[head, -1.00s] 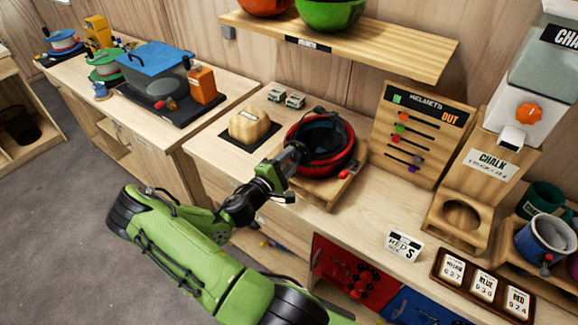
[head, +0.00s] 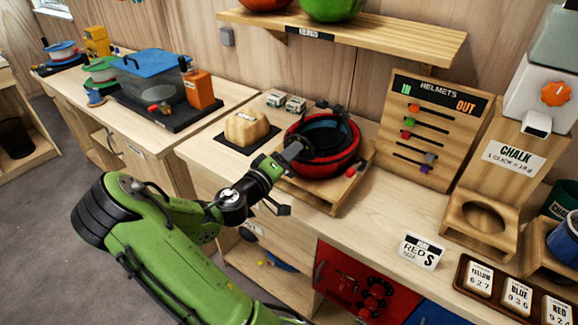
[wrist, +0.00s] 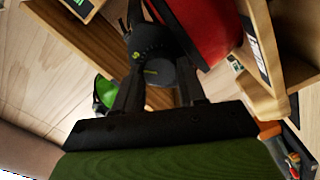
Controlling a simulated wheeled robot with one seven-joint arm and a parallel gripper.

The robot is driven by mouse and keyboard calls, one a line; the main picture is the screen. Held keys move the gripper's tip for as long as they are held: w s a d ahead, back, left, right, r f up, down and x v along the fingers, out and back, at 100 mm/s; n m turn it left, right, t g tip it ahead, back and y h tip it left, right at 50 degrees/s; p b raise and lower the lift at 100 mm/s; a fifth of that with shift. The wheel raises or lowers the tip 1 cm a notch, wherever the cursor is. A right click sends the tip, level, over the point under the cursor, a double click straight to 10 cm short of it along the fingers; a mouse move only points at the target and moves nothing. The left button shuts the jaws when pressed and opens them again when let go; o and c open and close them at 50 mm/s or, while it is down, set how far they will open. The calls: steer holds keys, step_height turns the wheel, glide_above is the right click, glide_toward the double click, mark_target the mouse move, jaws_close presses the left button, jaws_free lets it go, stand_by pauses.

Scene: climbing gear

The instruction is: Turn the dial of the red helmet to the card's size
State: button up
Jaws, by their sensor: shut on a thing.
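The red helmet (head: 333,167) lies upside down in a wooden cradle (head: 325,200) on the counter, its dark inside facing up. Its black dial (wrist: 158,72) shows in the wrist view between the two fingers, with small pale marks and a green mark; I cannot read its setting. My gripper (head: 291,153) reaches the helmet's left side and is shut on the dial. The red shell also shows in the wrist view (wrist: 205,30). The white card (head: 421,252) stands at the counter's front and reads "RED" with a large "S".
A helmets IN/OUT board (head: 432,125), a chalk dispenser (head: 513,152) and a tray of number cards (head: 463,291) are to the right. A shelf (head: 360,38) with helmets hangs above.

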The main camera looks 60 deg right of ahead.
steer(key=shift+f+m+b, duration=0.1)
steer(key=shift+m+b, duration=0.9)
steer(key=shift+b, duration=0.15)
steer(key=o, duration=1.1)
steer(key=shift+a, duration=0.1)
steer(key=w+a, duration=0.1)
steer(key=a, duration=0.9)
steer(key=w+a, duration=0.1)
steer(key=a, duration=0.4)
steer(key=shift+w+a, duration=0.2)
steer(key=shift+w, duration=0.1)
